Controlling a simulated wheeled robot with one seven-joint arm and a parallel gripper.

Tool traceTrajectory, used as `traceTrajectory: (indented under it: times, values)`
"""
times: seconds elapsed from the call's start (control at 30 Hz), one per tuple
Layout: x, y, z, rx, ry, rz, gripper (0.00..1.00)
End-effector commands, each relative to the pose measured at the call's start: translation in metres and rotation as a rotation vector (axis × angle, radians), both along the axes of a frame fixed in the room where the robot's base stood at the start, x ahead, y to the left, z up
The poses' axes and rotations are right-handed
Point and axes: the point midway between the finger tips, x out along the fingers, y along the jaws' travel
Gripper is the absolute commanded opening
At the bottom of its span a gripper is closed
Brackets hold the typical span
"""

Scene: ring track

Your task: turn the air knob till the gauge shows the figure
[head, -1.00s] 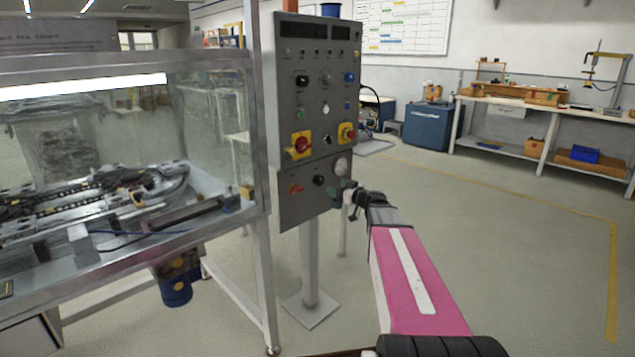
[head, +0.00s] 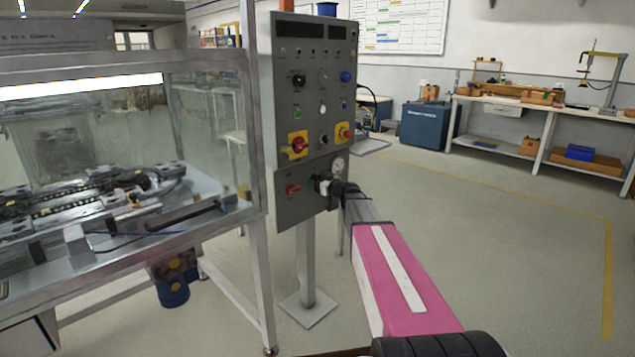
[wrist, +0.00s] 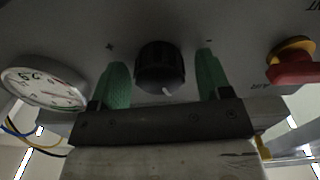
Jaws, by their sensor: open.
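The black air knob (wrist: 160,66) is on the grey panel, between the two green fingers of my open gripper (wrist: 162,82) in the wrist view. A gap shows on each side of the knob. A pale mark is at the knob's lower edge. The round white gauge (wrist: 44,88) is left of the gripper in the wrist view, seen at a slant; its reading is too small to tell. The gauge also shows in the head view (head: 339,165), just above my gripper (head: 322,185). My arm hides the knob in the head view.
A red handle on a yellow base (wrist: 292,64) is right of the knob in the wrist view. Other switches fill the control panel (head: 318,60). A glass-walled machine (head: 215,110) stands close on the left. Open floor (head: 500,230) lies on the right.

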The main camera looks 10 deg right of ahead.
Motion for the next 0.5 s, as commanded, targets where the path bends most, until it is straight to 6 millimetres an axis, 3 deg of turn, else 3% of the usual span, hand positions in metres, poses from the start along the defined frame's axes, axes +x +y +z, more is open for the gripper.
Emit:
traceTrajectory:
  times: [0.07, 0.2, 0.23, 0.5]
  values:
    - [-0.0002, -0.0001, 0.0000, 0.000, 0.000, 0.000, 0.71]
    - [-0.0002, -0.0001, 0.0000, 0.000, 0.000, 0.000, 0.26]
    - [-0.0002, -0.0001, 0.0000, 0.000, 0.000, 0.000, 0.21]
    - [-0.0002, -0.0003, 0.0000, 0.012, 0.009, 0.000, 0.22]
